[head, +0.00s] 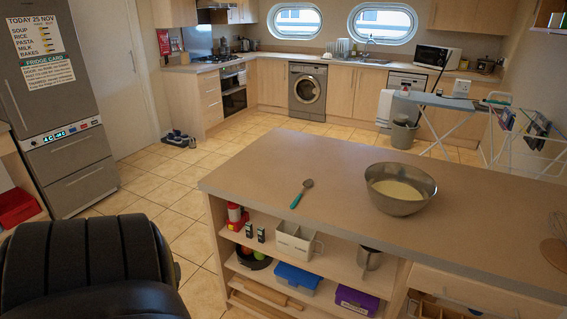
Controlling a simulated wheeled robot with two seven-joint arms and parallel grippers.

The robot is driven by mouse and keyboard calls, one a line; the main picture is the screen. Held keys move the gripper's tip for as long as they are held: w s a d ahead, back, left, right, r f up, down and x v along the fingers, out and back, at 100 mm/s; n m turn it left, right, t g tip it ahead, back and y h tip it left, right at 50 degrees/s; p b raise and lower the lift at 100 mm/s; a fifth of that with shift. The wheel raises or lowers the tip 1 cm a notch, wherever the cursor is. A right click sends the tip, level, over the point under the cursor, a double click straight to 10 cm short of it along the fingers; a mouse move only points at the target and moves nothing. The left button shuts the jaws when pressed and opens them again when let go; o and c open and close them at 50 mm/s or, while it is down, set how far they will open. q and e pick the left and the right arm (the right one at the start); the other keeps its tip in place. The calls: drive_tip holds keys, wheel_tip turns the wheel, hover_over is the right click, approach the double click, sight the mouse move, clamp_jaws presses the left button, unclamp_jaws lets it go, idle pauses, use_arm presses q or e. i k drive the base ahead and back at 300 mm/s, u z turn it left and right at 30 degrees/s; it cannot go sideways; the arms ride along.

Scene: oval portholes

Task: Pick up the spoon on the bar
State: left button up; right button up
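The spoon (302,193) lies flat on the bar top (262,178), near its front edge and left of the middle. Neither of my grippers is in view.
A metal bowl (401,205) with pale contents stands right of the spoon, apart from it. Shelves under the bar hold a white caddy (294,241), a metal mug (370,259) and boxes. A black padded shape (88,265), like a chair back, fills the lower left.

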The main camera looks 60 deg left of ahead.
sight(309, 183)
drive_tip(key=u, duration=1)
drive_tip(key=i, duration=0.95)
drive_tip(key=u, duration=0.9)
